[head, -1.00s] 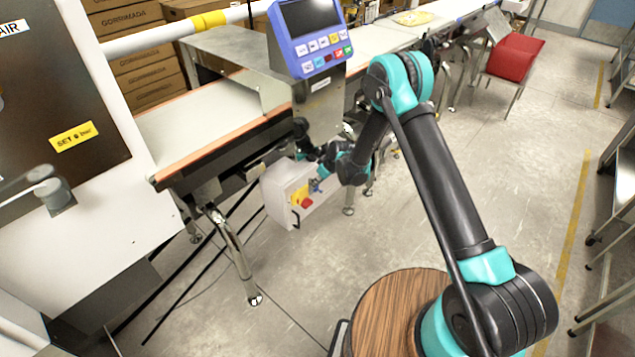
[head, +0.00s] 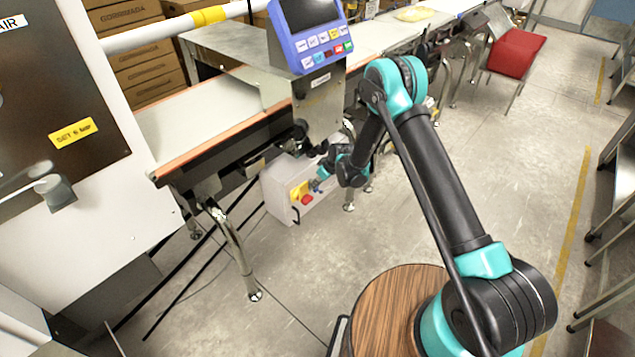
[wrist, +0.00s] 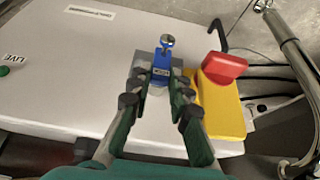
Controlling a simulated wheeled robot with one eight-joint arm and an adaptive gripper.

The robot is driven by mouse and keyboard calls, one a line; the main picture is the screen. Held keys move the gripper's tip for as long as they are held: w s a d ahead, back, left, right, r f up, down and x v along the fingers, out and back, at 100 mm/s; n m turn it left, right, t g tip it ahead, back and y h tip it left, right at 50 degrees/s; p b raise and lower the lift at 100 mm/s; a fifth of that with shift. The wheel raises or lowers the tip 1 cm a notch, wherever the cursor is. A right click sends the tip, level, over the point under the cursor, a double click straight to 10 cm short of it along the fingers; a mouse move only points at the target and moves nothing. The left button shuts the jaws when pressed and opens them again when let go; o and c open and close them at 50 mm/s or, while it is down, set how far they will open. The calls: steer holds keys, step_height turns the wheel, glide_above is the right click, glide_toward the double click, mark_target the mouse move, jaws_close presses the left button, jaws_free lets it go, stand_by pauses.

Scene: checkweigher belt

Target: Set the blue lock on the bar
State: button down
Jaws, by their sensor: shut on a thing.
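The blue lock (wrist: 161,70) is between the fingers of my gripper (wrist: 160,98) in the wrist view, and the gripper is shut on it. A shiny metal piece, apparently its shackle (wrist: 167,42), rises from its top end. The lock is in front of a grey plate (wrist: 144,66) on a pale box (wrist: 80,58); I cannot tell whether they touch. I cannot make out the bar for certain or whether the shackle is around it. In the head view the box (head: 283,200) sits under the belt, with my gripper (head: 318,184) at its front face.
A yellow plate (wrist: 222,112) with a red handle (wrist: 224,67) is close right of the lock. A metal leg (wrist: 292,45) stands further right. The belt (head: 195,118) and a blue-framed display (head: 312,35) are above the box. Open floor lies in front.

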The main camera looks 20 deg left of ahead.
steer(key=shift+f, duration=0.6)
steer(key=shift+f, duration=0.2)
steer(key=c, duration=1.3)
jaws_free()
